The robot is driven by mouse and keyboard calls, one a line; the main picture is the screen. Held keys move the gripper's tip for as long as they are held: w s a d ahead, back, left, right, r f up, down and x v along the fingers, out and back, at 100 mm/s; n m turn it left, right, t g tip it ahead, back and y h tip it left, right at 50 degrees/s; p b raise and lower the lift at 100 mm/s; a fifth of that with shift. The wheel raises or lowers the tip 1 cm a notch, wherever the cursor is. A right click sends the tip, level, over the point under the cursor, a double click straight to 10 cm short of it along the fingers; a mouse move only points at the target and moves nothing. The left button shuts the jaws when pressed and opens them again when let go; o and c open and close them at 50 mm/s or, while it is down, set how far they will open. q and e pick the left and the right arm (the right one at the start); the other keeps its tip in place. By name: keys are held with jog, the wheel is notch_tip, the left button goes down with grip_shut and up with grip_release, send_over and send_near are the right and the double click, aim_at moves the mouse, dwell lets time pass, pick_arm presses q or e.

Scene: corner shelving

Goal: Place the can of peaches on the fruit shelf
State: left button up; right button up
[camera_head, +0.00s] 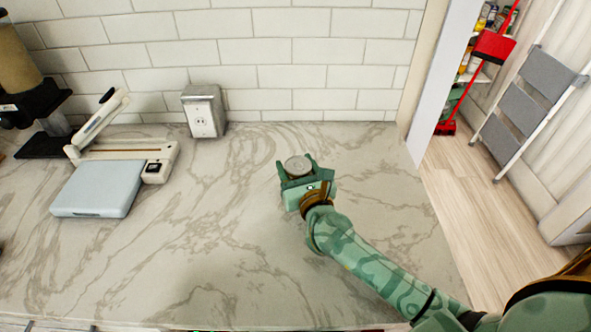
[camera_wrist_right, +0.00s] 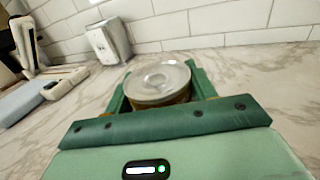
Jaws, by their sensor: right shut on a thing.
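My right gripper (camera_head: 298,176) is over the marble counter with a small can (camera_head: 298,165) between its fingers. The can's round silver lid faces up. In the right wrist view the can (camera_wrist_right: 160,80) stands upright between the two green fingers of the right gripper (camera_wrist_right: 158,90), which are shut on it. Below the lid a strip of yellowish-brown side shows; its label cannot be read, so I cannot tell that it is peaches. I cannot tell whether its base touches the counter. My left gripper is not in view.
The marble counter (camera_head: 190,250) is clear around the gripper. A sealer-like appliance (camera_head: 100,185) and an outlet box (camera_head: 204,110) stand to the left by the tiled wall. Beyond the counter's right end are stocked shelves (camera_head: 480,45), a red broom (camera_head: 493,46) and a step ladder (camera_head: 530,95).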

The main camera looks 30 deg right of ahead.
jog(key=shift+r, duration=0.15)
jog(key=o, duration=1.2)
jog(key=shift+f, duration=0.2)
